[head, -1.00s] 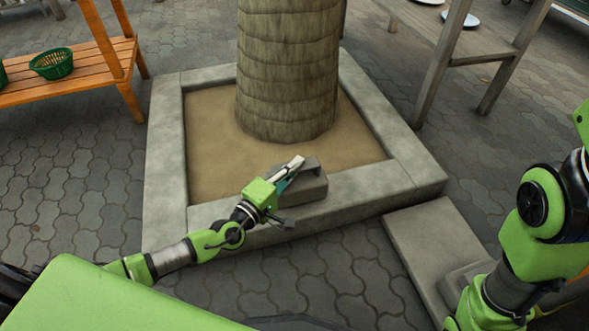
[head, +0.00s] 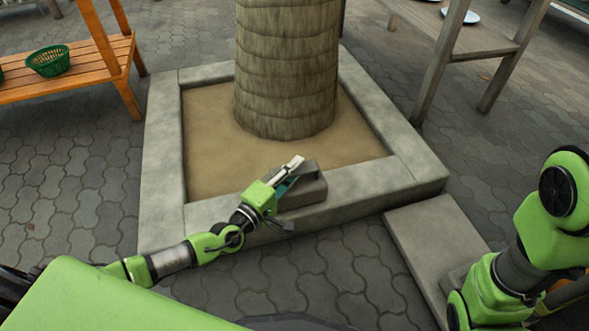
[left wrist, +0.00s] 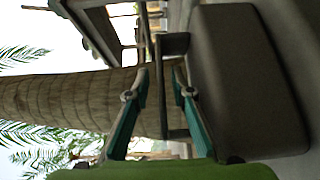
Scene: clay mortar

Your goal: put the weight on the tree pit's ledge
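The weight (head: 308,190) is a grey block with a bar handle. It sits on the front side of the tree pit's stone ledge (head: 375,188), close to the inner sand. My left gripper (head: 292,170) is at the top of the weight. In the left wrist view, the weight (left wrist: 245,85) fills the right side, and its handle passes between the two teal fingers of my left gripper (left wrist: 160,78). The fingers are apart, with a visible gap to the handle on the left finger's side. My right arm shows at the right edge, but its gripper is out of view.
A tree trunk (head: 286,70) stands in the pit's sand (head: 215,150). A flat stone slab (head: 430,235) lies on the paving at front right. A wooden bench with a green basket (head: 48,62) is at back left, and a grey table (head: 470,45) at back right.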

